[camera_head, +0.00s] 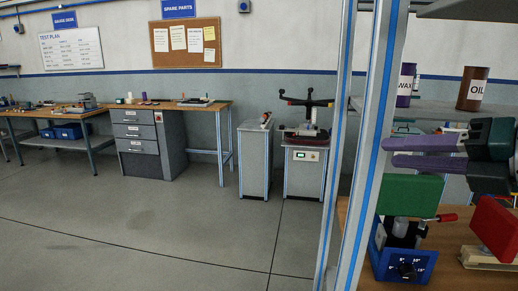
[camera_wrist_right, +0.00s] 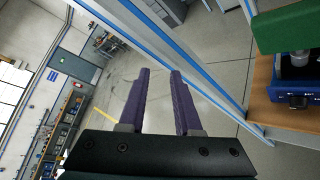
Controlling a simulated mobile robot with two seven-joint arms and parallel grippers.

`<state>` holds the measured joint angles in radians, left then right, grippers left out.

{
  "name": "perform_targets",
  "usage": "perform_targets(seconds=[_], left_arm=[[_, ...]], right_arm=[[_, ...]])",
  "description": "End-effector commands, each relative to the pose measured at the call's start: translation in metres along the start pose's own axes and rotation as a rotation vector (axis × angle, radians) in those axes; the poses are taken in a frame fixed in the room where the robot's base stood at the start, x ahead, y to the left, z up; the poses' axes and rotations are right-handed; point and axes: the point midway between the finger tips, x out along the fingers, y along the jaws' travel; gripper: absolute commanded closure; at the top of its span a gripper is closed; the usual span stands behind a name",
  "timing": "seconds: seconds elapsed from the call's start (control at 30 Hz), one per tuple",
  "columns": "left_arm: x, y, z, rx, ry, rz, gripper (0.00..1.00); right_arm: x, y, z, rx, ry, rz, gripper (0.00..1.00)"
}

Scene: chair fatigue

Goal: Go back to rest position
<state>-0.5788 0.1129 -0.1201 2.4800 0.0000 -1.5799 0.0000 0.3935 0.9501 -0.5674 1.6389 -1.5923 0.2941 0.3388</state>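My right gripper (camera_head: 389,152) reaches in from the right edge in the head view, with its purple fingers pointing left. It is above the green block and below the shelf with the cans. In the right wrist view the right gripper (camera_wrist_right: 160,71) shows two purple fingers apart, with nothing between them but the floor and room beyond. The fingers are open and empty. My left gripper is not in either view.
A blue-striped post (camera_head: 365,150) stands close, left of my right gripper. Below are a green block (camera_head: 410,194) over a blue device (camera_head: 401,265), and a red block (camera_head: 496,228). WAX (camera_head: 405,85) and OIL (camera_head: 472,89) cans stand above. Open floor (camera_head: 150,220) lies left.

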Motion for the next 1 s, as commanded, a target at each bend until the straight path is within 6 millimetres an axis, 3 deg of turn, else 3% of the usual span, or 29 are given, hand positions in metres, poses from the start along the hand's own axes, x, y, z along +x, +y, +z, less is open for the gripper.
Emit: perform_targets(seconds=[0.1, 0.17, 0.27, 0.33, 0.5, 0.6, 0.83, 1.0], left_arm=[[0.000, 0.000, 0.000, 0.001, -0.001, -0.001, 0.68], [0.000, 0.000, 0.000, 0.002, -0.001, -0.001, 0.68], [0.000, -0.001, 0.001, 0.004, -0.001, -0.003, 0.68], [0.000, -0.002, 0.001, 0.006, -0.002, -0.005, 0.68], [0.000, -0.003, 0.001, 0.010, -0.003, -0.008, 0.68], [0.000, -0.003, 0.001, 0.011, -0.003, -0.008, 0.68], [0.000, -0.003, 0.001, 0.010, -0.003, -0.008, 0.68], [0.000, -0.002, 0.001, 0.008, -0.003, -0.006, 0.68]], right_arm=[[-0.021, 0.033, 0.012, 0.271, -0.213, 0.172, 0.68], [-0.038, 0.033, 0.024, 0.437, -0.346, 0.208, 0.68], [-0.073, 0.005, 0.035, 0.722, -0.572, 0.158, 0.68], [-0.099, -0.027, 0.027, 0.903, -0.707, 0.049, 0.68], [-0.156, -0.093, -0.027, 1.182, -0.901, -0.313, 0.68], [-0.185, -0.113, -0.062, 1.262, -0.945, -0.510, 0.68], [-0.248, -0.129, -0.135, 1.337, -0.959, -0.928, 0.68], [-0.236, -0.123, -0.172, 1.537, -0.958, -0.938, 0.68]])
